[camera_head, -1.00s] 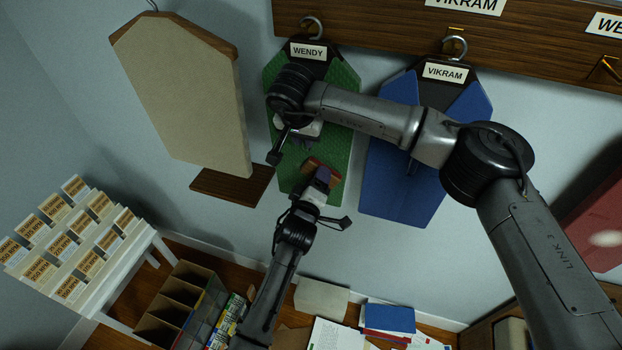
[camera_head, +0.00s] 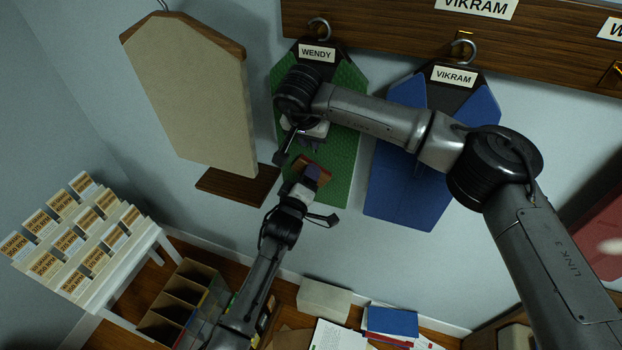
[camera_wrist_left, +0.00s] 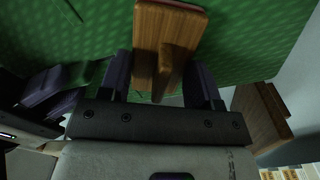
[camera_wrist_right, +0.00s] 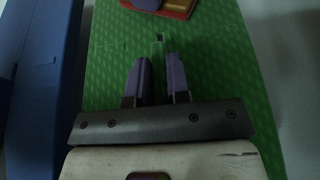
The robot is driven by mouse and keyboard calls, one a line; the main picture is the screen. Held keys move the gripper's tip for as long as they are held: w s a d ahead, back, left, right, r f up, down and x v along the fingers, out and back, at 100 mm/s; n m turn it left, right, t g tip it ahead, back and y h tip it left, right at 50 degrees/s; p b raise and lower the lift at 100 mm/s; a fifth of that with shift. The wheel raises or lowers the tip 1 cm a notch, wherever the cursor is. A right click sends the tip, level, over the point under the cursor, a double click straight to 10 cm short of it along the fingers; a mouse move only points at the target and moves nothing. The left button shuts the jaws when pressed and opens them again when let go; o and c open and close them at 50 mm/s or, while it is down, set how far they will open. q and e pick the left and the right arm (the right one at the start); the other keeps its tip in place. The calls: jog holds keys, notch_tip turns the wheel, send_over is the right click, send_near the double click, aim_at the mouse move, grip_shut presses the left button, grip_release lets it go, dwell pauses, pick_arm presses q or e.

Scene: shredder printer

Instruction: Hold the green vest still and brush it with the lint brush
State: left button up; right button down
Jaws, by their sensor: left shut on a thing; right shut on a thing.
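The green vest (camera_head: 348,88) hangs from a hook under a WENDY label. It fills much of the left wrist view (camera_wrist_left: 250,35) and the right wrist view (camera_wrist_right: 215,60). My right gripper (camera_head: 312,142) is shut on the vest, its purple fingers (camera_wrist_right: 158,75) close together against the green. Below it, my left gripper (camera_head: 308,180) is shut on the lint brush (camera_head: 316,166), a wooden block with a handle (camera_wrist_left: 167,45) between the fingers. The brush is in front of the vest's lower part; I cannot tell whether it touches. Thin dark marks show on the vest.
A blue vest (camera_head: 425,185) labelled VIKRAM hangs to the right. A beige board (camera_head: 195,95) hangs to the left, near a small dark wooden shelf (camera_head: 238,186). Below are a white card rack (camera_head: 120,270), a divided box (camera_head: 180,300) and papers (camera_head: 335,335).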

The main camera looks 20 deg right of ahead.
aim_at(296, 169)
pick_arm(q)
jog(key=shift+w+a, duration=1.25)
jog(key=shift+a, duration=0.05)
jog(key=shift+a+r, duration=0.1)
jog(key=shift+r, duration=0.15)
jog(key=shift+s+d, duration=0.4)
jog(key=shift+d, duration=0.05)
jog(key=shift+s+d, duration=1.65)
jog(key=shift+d, duration=0.25)
jog(key=shift+s+d, duration=0.6)
jog(key=shift+d, duration=0.2)
jog(key=shift+w+a, duration=1.35)
jog(key=shift+a, duration=0.2)
jog(key=shift+w+a, duration=1.3)
jog(key=shift+a, duration=0.25)
